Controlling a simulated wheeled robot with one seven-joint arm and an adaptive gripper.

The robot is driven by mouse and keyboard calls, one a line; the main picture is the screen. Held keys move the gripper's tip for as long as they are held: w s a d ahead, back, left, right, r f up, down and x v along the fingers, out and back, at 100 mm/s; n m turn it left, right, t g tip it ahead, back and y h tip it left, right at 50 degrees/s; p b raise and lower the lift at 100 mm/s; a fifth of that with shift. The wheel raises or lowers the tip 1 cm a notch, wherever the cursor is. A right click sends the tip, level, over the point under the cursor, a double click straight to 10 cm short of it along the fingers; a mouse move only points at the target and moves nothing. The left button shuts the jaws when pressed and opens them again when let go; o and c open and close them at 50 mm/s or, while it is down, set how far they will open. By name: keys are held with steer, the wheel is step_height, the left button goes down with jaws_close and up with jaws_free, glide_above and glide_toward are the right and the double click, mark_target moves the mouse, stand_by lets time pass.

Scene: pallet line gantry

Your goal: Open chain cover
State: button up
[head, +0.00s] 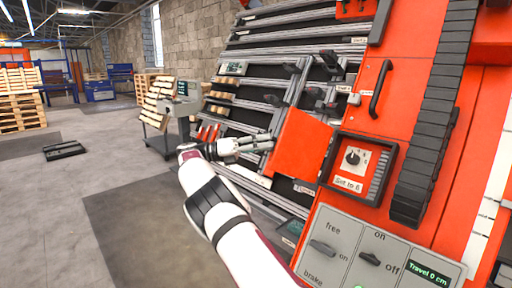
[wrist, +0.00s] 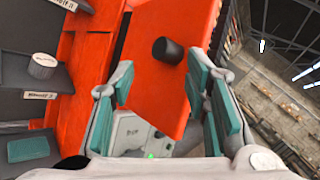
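An orange flap (head: 302,143) stands out from the red machine, beside the left edge of a recessed dial box (head: 355,165); it looks like a hinged cover swung partly open. I cannot tell for certain that it is the chain cover. In the wrist view the orange panel (wrist: 155,95) carries a short black knob (wrist: 168,50). My gripper (head: 268,143) is at the flap's left side. In the wrist view my gripper (wrist: 160,88) has its teal-padded fingers wide apart, with the panel and knob seen between them. Contact cannot be told.
A black cable chain (head: 440,100) runs down the red machine, right of a black bar handle (head: 380,88). A grey switch panel (head: 365,250) is below the dial box. Slanted rails (head: 290,50) lie behind my gripper. A cart (head: 175,110) stands left; the left floor is mostly open.

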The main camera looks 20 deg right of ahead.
steer(key=shift+v, duration=1.45)
steer(key=shift+s+a, duration=0.1)
